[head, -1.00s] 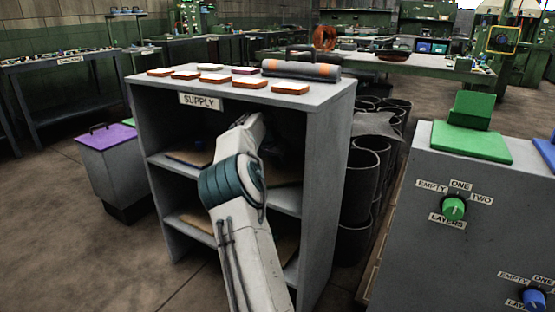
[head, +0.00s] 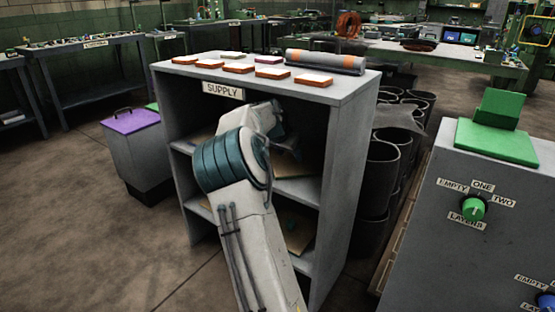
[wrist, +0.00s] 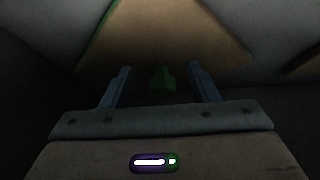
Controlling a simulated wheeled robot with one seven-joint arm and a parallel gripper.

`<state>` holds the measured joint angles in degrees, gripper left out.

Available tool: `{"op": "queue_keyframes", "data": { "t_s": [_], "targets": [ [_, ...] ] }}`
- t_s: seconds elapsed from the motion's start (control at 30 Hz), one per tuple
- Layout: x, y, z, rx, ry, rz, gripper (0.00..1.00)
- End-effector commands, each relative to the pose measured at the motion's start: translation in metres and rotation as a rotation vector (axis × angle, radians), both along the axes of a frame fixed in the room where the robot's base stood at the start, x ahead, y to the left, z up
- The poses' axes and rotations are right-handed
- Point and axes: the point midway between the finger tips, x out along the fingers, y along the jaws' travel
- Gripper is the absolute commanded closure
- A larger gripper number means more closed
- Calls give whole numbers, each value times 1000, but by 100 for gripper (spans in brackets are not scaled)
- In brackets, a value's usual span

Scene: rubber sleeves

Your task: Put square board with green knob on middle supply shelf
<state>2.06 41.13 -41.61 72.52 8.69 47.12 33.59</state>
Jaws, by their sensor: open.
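In the wrist view, a brown square board (wrist: 165,35) lies turned cornerwise just ahead of my gripper (wrist: 160,80). Its green knob (wrist: 162,78) shows between the two fingers, with dark gaps on both sides. The fingers are open and apart from the knob. The grey supply shelf (head: 345,150) stands in the middle of the head view, with my arm reaching into its front. My gripper is hidden there behind my arm. Brown boards show dimly on the middle shelf (head: 300,187) and the lower level; I cannot tell which is the green-knobbed one.
Several orange-and-white blocks (head: 238,68) and a grey roll with orange bands (head: 325,62) lie on top of the shelf. A purple-lidded bin (head: 131,121) stands left. Black tubes (head: 378,180) and a grey cabinet with a green dial (head: 473,208) stand right. Floor at front left is clear.

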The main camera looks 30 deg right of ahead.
Motion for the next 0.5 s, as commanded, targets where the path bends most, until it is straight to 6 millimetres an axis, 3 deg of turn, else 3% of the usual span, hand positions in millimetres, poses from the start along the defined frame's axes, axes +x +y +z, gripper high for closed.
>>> {"op": "queue_keyframes", "data": {
  "t_s": [0.2,0.5],
  "targets": [
    [-13,35,2,2,0,2,46],
    [-24,59,1,1,-1,0,46]
  ]
}}
